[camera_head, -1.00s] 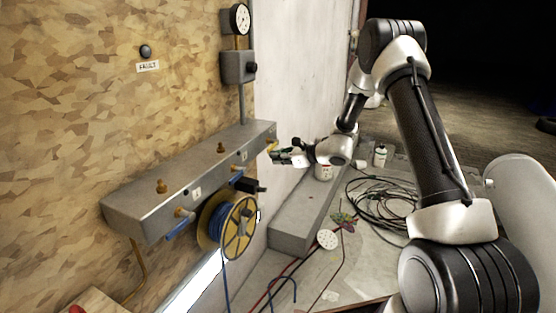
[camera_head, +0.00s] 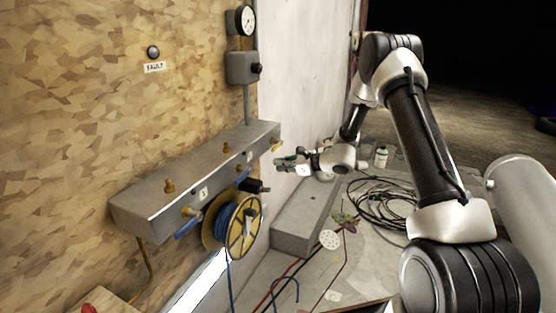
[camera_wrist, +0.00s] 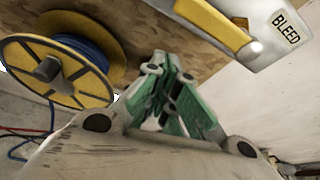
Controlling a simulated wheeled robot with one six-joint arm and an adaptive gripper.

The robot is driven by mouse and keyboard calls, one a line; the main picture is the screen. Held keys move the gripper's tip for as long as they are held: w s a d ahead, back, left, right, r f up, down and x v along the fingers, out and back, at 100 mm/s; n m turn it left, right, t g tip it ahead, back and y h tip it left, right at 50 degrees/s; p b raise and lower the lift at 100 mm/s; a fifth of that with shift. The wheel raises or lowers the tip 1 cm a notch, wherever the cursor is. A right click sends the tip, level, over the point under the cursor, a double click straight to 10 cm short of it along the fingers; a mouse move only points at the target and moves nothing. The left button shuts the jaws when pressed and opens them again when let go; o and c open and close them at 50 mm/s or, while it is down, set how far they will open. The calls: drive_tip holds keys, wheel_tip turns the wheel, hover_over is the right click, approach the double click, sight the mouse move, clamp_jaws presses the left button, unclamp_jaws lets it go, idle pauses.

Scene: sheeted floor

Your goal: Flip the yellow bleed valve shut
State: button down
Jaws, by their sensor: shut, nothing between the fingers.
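The yellow bleed valve handle (camera_head: 277,146) is at the right end of the grey manifold (camera_head: 160,208) on the wall. In the wrist view the yellow handle (camera_wrist: 212,24) is at the top, lying slantwise along the manifold beside the BLEED label (camera_wrist: 286,27). My gripper (camera_head: 278,162) is just below the handle in the head view and apart from it. In the wrist view my gripper (camera_wrist: 172,60) shows green-sided fingers closed together, with nothing between them. The handle's upper end is cut off by the wrist view's edge.
A spool of blue cable (camera_head: 243,228) hangs below the manifold. Blue-handled valves (camera_head: 187,228) and several brass fittings line it. A gauge (camera_head: 241,20) and a FAULT lamp (camera_head: 153,52) are above. A grey block (camera_head: 300,222) and coiled black cable (camera_head: 385,203) lie on the floor.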

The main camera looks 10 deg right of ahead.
drive_tip(key=v, duration=0.9)
drive_tip(key=shift+d+f, duration=0.15)
drive_tip(key=shift+d, duration=0.45)
drive_tip(key=s+f+n+g, duration=0.4)
drive_tip(key=s, duration=0.5)
drive_tip(key=s+d+r+n+g+h, duration=0.1)
drive_tip(key=s+r+n+g, duration=0.15)
drive_tip(key=s, duration=0.35)
drive_tip(key=s+r+n+g+h, duration=0.1)
drive_tip(key=s+n+g, duration=0.1)
drive_tip(key=s+n, duration=0.25)
drive_tip(key=s+d+r+n+t+h, duration=0.1)
drive_tip(key=s+d+r+n+h, duration=0.1)
drive_tip(key=s+r, duration=0.5)
drive_tip(key=s+d+r+n+t+h, duration=0.1)
drive_tip(key=s+d+r+n+h, duration=0.2)
drive_tip(key=s+r+n, duration=0.3)
drive_tip(key=s+d+r+n+t+h, duration=0.1)
drive_tip(key=s+d+r+n+h, duration=0.2)
drive_tip(key=s+r, duration=0.5)
drive_tip(key=shift+s+r+n+t+h, duration=0.35)
drive_tip(key=shift+s+n+h, duration=0.05)
drive_tip(key=shift+s+n, duration=0.3)
